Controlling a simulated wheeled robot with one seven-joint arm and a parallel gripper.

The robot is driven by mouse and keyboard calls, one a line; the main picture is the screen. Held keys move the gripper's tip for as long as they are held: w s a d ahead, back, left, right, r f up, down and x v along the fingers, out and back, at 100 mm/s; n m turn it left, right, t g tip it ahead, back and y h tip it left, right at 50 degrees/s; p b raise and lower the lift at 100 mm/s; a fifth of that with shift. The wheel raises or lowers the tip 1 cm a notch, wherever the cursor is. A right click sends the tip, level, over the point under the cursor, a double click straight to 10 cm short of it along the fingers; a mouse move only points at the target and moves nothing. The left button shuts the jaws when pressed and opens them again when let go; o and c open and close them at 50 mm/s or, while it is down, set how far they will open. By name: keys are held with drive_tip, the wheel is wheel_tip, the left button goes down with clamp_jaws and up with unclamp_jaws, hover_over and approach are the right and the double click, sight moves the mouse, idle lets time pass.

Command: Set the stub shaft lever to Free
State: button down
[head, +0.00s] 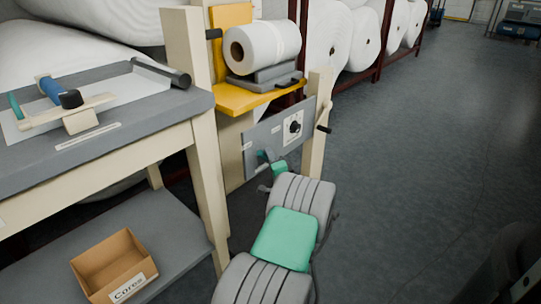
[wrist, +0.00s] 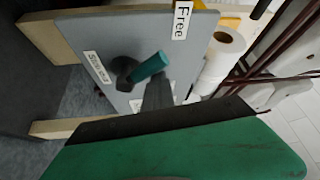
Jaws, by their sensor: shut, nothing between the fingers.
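The stub shaft lever (wrist: 150,66) has a teal grip on a dark hub, on a grey panel (wrist: 112,42) in the wrist view. Its grip points right and slightly up, between the "Free" label (wrist: 182,20) at the top and another, partly hidden label (wrist: 138,105) below. A "Stub shaft" label (wrist: 97,67) is left of the hub. My gripper (wrist: 158,84) is shut and empty, its fingers close below the grip; I cannot tell whether they touch it. In the head view the panel (head: 262,132) is beyond my arm, which partly covers the lever area.
A black knob on a white plate (head: 294,128) is on the panel's right. A yellow shelf (head: 240,101) above carries a white roll (head: 270,45). A workbench (head: 170,118) stands left, with a cores box (head: 110,262) on its lower shelf.

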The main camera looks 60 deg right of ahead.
drive_tip(key=shift+w+a+f, duration=0.2)
drive_tip(key=shift+a+f, duration=0.05)
drive_tip(key=shift+f, duration=0.05)
drive_tip(key=s+a+p, duration=0.2)
drive_tip(key=s, duration=0.7)
drive_tip(key=shift+s+a, duration=0.15)
drive_tip(key=shift+a, duration=0.15)
